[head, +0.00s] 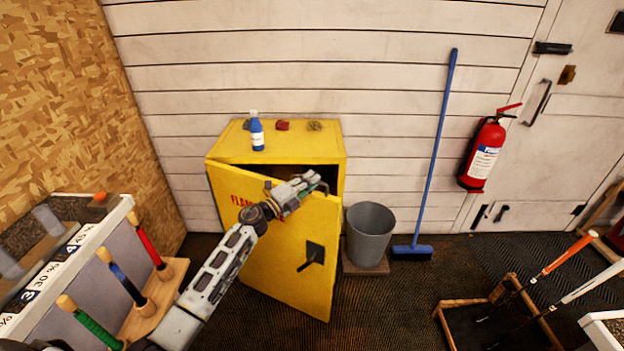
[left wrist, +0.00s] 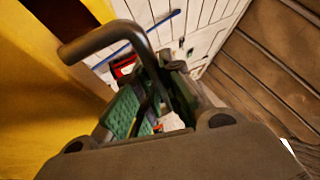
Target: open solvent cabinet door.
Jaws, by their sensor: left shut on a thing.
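The yellow solvent cabinet (head: 330,150) stands against the white wall. Its door (head: 265,270) is ajar, with a dark gap showing at the top and free edge. My left gripper (head: 318,184) is by the door's top edge, near the free corner, above that lever. In the left wrist view, it (left wrist: 158,112) is shut on a dark bent handle (left wrist: 95,42) beside a yellow panel. Where the handle joins the cabinet is hidden. My right gripper is not in view.
A blue bottle (head: 257,133) and small items stand on the cabinet top. A grey bin (head: 370,232), a blue broom (head: 437,150) and a red extinguisher (head: 483,153) are to the right. A club rack (head: 147,307) is at lower left.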

